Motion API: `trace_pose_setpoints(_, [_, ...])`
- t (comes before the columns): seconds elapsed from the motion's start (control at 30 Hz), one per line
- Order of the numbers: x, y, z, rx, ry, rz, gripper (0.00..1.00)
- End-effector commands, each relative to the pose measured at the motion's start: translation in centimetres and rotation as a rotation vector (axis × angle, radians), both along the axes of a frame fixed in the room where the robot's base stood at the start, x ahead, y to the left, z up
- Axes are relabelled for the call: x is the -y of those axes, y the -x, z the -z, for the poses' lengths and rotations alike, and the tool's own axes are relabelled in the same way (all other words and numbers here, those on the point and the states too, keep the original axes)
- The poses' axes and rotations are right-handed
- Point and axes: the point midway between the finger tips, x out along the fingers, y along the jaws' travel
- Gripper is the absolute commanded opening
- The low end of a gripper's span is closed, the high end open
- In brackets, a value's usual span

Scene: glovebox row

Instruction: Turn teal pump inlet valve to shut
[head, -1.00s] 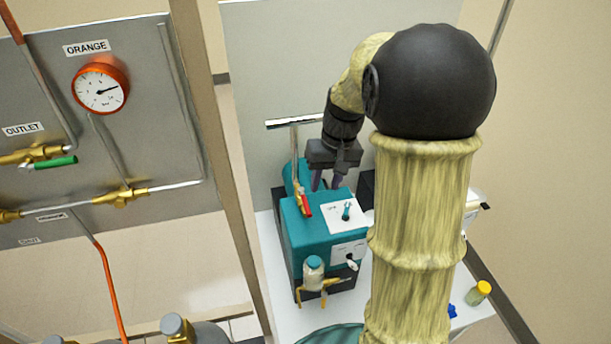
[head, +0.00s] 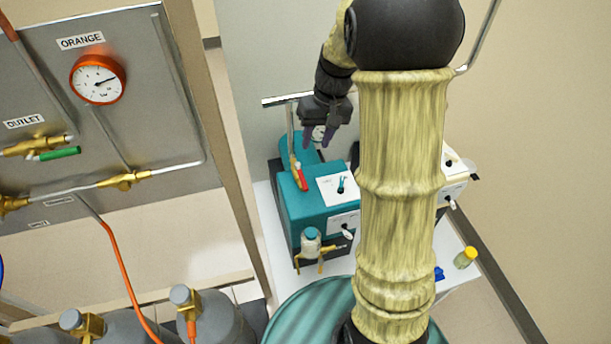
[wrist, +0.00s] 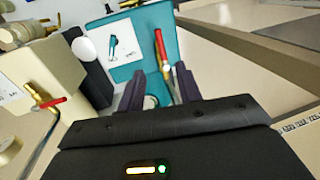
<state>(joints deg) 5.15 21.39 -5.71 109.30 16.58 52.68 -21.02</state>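The teal pump (head: 318,208) stands on a white bench, with a white top panel carrying a small teal switch. Its inlet valve (head: 299,174) has a red handle and brass body at the foot of an upright pipe. In the wrist view the red handle (wrist: 160,47) lies roughly in line with the brass body, just beyond the fingers. My gripper (head: 318,137) is above the back of the pump, behind the valve in the head view. Its two dark fingers (wrist: 160,88) are apart with nothing held, and appear clear of the handle.
A cream pump (wrist: 45,65) with another red-handled valve (wrist: 50,102) stands beside the teal one. A bottle (head: 311,242) hangs on the teal pump's front. A yellow-capped jar (head: 466,257) sits at the bench's right. A gauge panel (head: 130,110) and gas cylinders (head: 222,318) are at left.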

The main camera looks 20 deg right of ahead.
Motion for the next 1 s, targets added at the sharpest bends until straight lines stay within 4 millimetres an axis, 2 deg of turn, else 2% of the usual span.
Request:
trace_pose_setpoints(0.7, [-2.4,0.1,12.2,-0.003,-0.001,0.001,0.35])
trace_pose_setpoints(0.83, [-2.7,0.0,13.5,-0.001,-0.001,0.001,0.35])
trace_pose_setpoints(1.0, [-2.8,0.0,14.0,0.001,0.000,0.001,0.35])
